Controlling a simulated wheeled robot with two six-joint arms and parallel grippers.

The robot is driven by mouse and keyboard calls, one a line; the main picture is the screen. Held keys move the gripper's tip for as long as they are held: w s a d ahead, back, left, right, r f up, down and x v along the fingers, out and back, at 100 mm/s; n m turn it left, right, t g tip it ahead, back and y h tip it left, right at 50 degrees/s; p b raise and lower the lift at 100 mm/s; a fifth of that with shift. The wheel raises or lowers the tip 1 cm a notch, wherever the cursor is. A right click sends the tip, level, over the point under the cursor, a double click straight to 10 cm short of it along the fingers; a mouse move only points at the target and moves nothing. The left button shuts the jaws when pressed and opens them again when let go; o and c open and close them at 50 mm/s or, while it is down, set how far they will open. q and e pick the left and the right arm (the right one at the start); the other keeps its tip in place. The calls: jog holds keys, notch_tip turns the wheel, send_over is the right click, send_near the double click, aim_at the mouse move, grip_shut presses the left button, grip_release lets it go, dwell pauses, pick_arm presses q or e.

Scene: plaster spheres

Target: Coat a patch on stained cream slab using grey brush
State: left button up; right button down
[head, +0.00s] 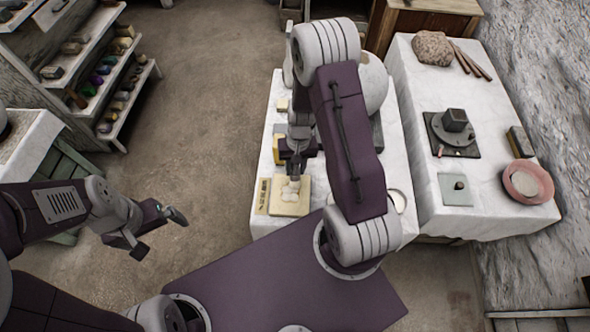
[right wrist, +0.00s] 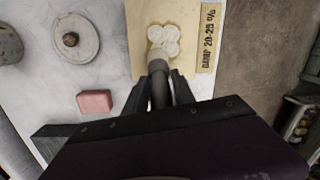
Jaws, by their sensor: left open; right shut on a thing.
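The cream slab (head: 284,209) lies on the white-covered table in front of me, and it also shows in the right wrist view (right wrist: 140,28). A pale lobed patch (right wrist: 163,38) of several rounded blobs lies on it. My right gripper (head: 296,172) is above the slab, shut on the grey brush (right wrist: 158,90). The brush points at the patch's near edge; I cannot tell whether its tip touches the slab. In the head view the brush is mostly hidden by the gripper. My left gripper (head: 160,231) is open and empty, left of the table over the floor.
A printed strip (right wrist: 209,38) lies along the slab's edge. A pink block (right wrist: 95,101) and a round knobbed disc (right wrist: 73,40) lie on the same table. A second table at right holds a pink bowl (head: 528,183). Shelves (head: 95,75) stand at far left.

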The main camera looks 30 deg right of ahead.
jog(key=shift+s+a, duration=0.35)
jog(key=shift+s, duration=0.3)
jog(key=shift+s+a+b, duration=0.4)
jog(key=shift+s+b, duration=0.2)
